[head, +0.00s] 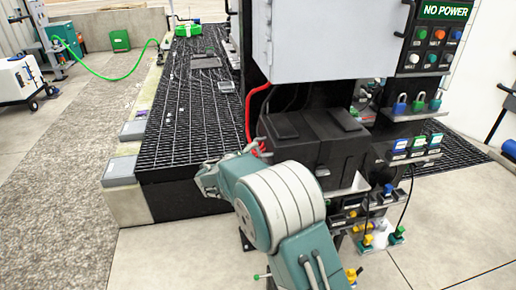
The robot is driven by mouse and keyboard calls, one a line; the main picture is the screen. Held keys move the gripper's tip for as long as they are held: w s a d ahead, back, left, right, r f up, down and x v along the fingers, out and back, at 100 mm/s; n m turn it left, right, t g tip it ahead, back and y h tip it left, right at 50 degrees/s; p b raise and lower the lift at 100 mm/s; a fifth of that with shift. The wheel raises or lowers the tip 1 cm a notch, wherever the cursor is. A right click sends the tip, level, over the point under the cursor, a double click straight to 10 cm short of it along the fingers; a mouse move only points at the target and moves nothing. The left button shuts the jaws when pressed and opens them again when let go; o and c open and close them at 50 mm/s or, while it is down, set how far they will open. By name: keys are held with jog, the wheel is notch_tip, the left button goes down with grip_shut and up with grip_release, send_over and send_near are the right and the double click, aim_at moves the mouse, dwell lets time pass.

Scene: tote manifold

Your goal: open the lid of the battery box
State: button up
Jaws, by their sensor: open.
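The battery box (328,158) is a black box with a dark lid (308,122) on top, below the grey cabinet in the head view. The lid looks closed, lying flat on the box. My gripper (229,161) is at the left front of the box, partly hidden behind my teal and white wrist. Its grey fingers are spread open, with nothing seen between them. One finger is close to the box's left side near a red cable (250,112); I cannot tell if it touches. My arm hides the box's lower left front.
The grey cabinet (322,45) hangs above the box. At right are a NO POWER panel (439,35), padlocks (418,103) and small shelves with coloured parts (416,153). Black grating (195,125) lies left. The concrete floor (170,258) in front is clear.

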aim_at(257, 148)
jog(key=shift+x, duration=1.8)
jog(key=shift+c, duration=0.4)
grip_shut()
